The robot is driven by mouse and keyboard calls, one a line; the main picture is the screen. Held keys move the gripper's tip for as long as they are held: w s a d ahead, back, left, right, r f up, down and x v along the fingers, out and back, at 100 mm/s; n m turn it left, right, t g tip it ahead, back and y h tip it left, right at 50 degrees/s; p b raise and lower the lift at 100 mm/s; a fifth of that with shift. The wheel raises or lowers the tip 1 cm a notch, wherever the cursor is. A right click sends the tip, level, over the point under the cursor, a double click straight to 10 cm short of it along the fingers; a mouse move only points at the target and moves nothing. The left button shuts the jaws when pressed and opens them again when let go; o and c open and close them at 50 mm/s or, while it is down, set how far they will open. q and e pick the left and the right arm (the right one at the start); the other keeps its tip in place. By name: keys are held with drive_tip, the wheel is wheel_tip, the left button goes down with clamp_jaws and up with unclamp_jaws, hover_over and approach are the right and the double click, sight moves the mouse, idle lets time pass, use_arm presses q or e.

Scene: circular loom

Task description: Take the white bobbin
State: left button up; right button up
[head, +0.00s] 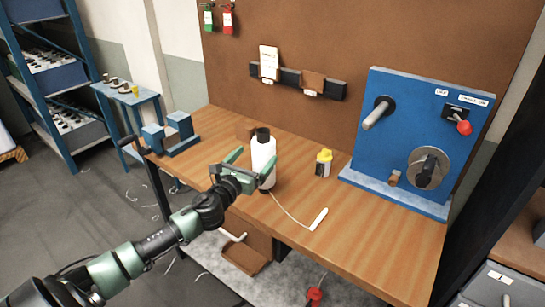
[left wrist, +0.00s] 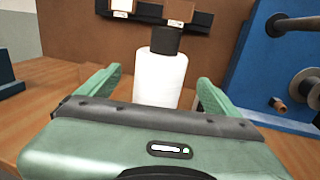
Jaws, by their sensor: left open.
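The white bobbin (head: 263,152) is a white cylinder with a dark top, standing upright on the wooden table. It also shows in the left wrist view (left wrist: 159,80), in the middle between my fingers. My left gripper (head: 253,165) is open, with one green finger on each side of the bobbin. In the left wrist view, gaps show between the bobbin and both fingers (left wrist: 154,88). The bobbin's lower part is hidden behind my gripper in that view. A pale thread runs from the bobbin's foot to a white tag (head: 319,219) on the table. My right gripper is not in view.
A small yellow-topped container (head: 323,163) stands right of the bobbin. A blue panel (head: 412,135) with a spindle, crank and red knob stands at the table's right. A blue fixture (head: 171,135) sits at the left end. The table front (head: 365,245) is clear.

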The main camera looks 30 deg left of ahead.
use_arm(q)
drive_tip(key=shift+w+a+p, duration=0.25)
drive_tip(key=shift+w+p, duration=0.15)
drive_tip(key=shift+w, duration=0.75)
drive_tip(key=w, duration=0.3)
drive_tip(key=shift+w+f, duration=0.2)
drive_tip(key=shift+w, duration=0.25)
drive_tip(key=shift+a, duration=0.1)
drive_tip(key=c, duration=1.8)
clamp_jaws()
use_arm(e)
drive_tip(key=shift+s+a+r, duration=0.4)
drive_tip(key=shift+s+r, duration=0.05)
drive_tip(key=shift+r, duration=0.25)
use_arm(q)
drive_tip(key=shift+r+p, duration=0.1)
drive_tip(key=shift+p, duration=0.2)
